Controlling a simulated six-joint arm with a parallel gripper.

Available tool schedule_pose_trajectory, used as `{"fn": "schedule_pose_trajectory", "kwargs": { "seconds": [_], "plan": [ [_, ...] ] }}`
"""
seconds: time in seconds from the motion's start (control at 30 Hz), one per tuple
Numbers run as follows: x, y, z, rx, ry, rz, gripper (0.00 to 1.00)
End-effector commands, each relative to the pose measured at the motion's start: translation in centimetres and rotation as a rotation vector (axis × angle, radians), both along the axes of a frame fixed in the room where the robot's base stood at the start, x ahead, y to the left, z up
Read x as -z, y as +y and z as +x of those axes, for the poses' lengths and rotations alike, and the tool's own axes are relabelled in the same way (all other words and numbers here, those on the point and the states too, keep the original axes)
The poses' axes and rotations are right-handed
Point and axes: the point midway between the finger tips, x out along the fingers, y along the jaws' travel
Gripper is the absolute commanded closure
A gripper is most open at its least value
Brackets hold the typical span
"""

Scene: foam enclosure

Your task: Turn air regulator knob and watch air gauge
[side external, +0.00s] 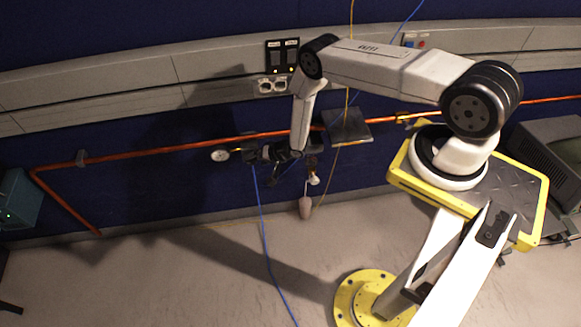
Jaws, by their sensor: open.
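A small round white-faced air gauge (220,155) sits at the left end of a dark fitting below the orange pipe. The dark regulator body (250,149) is just right of the gauge, and a blue hose hangs from it. Its knob cannot be told apart from the dark parts around it. My gripper (266,153) is at the end of my down-hanging forearm, close to the right side of the regulator. It is open. Its fingers are small and dark here, and I cannot tell whether they touch or surround the knob. The gauge reading is too small to make out.
The orange pipe (190,147) runs along the blue wall. A grey plate (347,126) and a hanging pale weight (305,207) are right of the fitting. A switch panel (283,57) and sockets are above. A blue hose (264,235) crosses the floor; floor at left is clear.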

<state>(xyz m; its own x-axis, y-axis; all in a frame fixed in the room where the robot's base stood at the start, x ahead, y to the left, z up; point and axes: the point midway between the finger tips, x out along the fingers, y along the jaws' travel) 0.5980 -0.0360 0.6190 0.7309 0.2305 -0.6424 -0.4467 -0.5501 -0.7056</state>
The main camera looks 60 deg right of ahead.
Motion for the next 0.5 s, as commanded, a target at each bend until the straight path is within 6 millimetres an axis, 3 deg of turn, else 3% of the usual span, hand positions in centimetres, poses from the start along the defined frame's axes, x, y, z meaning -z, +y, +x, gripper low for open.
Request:
{"fn": "schedule_pose_trajectory", "kwargs": {
  "seconds": [0.5],
  "plan": [
    [-3.0, -1.2, -3.3, 0.002, 0.000, -0.001, 0.09]
  ]
}}
